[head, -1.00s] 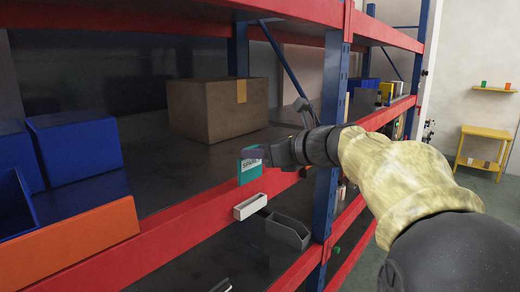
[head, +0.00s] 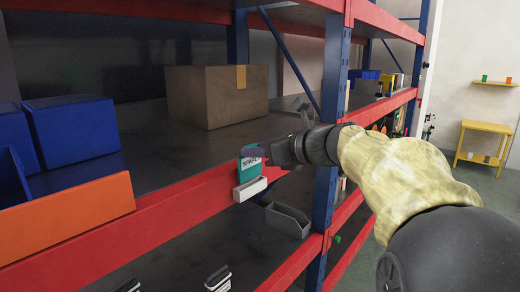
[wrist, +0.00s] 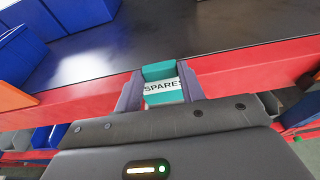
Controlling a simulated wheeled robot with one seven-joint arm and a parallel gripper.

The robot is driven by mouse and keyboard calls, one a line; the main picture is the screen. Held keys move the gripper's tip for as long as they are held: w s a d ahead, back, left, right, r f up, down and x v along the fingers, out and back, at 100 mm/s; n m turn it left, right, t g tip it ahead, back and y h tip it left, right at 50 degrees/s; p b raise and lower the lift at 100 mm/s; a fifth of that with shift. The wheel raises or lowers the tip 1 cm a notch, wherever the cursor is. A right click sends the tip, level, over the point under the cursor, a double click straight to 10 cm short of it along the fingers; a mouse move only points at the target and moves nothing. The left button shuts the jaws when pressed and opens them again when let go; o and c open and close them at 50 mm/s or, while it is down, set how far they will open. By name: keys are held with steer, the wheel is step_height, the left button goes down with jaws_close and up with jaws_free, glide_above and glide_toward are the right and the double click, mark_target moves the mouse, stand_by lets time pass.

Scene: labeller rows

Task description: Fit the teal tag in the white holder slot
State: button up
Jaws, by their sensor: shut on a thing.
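The teal tag (head: 250,168) has a white label; in the wrist view the tag (wrist: 159,72) reads "SPARES". My gripper (head: 254,154) is shut on it, and in the wrist view a finger of my gripper (wrist: 159,92) stands on each side of it. The white holder (head: 249,189) is fixed to the front of the red shelf beam. The tag is upright directly above the holder, its lower edge at the holder's top edge. I cannot tell whether that edge is inside the slot.
A cardboard box (head: 217,95) and blue bins (head: 73,130) stand on the shelf behind. An orange panel (head: 68,205) is at the left. A grey bin (head: 287,220) sits below right of the holder, near the blue upright (head: 334,95).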

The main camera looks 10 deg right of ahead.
mark_target(252, 164)
steer(key=shift+f+b, duration=1.45)
steer(key=shift+f, duration=0.4)
stand_by(1.5)
steer(key=o, duration=1.1)
steer(key=shift+s+d, duration=0.1)
steer(key=b+v, duration=0.3)
steer(key=v, duration=1.4)
steer(key=shift+s+r+b, duration=0.1)
steer(key=shift+r+b, duration=0.05)
steer(key=shift+b, duration=0.25)
